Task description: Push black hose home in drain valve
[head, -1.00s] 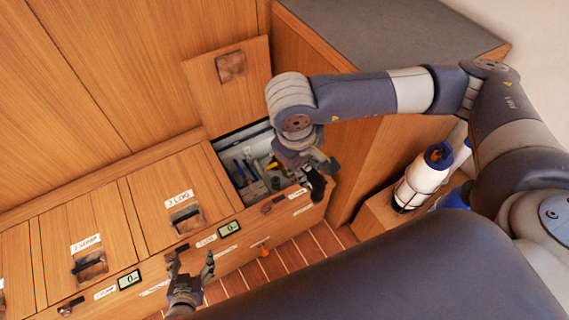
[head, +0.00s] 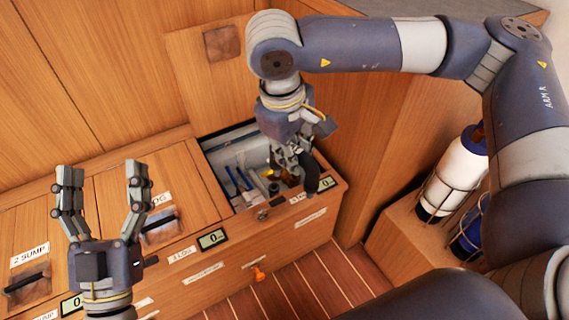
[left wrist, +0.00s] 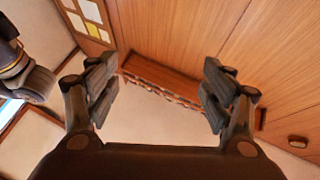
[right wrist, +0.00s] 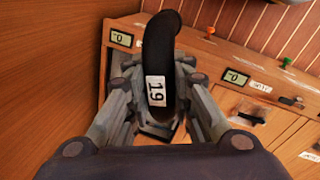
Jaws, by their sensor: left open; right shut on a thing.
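My right gripper (head: 290,158) is shut on the black hose (head: 311,172), above the front right part of the open locker. In the right wrist view the hose (right wrist: 158,45) rises between the fingers, bends at the top and carries a white tag marked 19. Its lower end is hidden by the gripper. A brass-coloured fitting (head: 271,175) shows in the locker beside the gripper; I cannot tell whether it is the drain valve or whether the hose touches it. My left gripper (head: 104,180) is open and empty, raised in front of the closed lids.
The open locker (head: 213,160) holds blue-handled tools, with its lid (head: 190,75) leaning behind. Small displays (head: 212,239) and an orange knob (head: 258,274) are on the locker front. Caged bottles (head: 455,175) stand at the right. Floor (head: 315,285) in front is clear.

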